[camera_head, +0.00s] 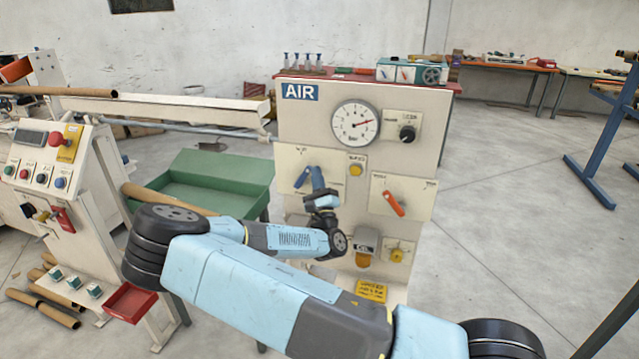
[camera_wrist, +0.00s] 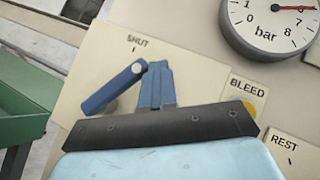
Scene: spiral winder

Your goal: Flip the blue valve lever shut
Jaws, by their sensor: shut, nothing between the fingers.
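The blue valve lever (camera_head: 301,179) is on a cream plate on the upright AIR panel. In the wrist view the lever (camera_wrist: 112,90) slants from a pale-capped upper right end down to the lower left. The word SHUT (camera_wrist: 138,42) is printed above it. My gripper (camera_head: 316,176) is in front of the plate, just right of the lever. In the wrist view my gripper's blue fingers (camera_wrist: 157,70) are together and empty, close beside the lever's upper end. I cannot tell whether they touch it. My wrist hides the lower part of the plate.
A pressure gauge (camera_head: 355,123) is above right of the lever. A yellow BLEED button (camera_head: 356,170) and an orange lever (camera_head: 393,203) are to the right. A green tray (camera_head: 244,168) stands left of the panel. A control console (camera_head: 48,160) is at far left.

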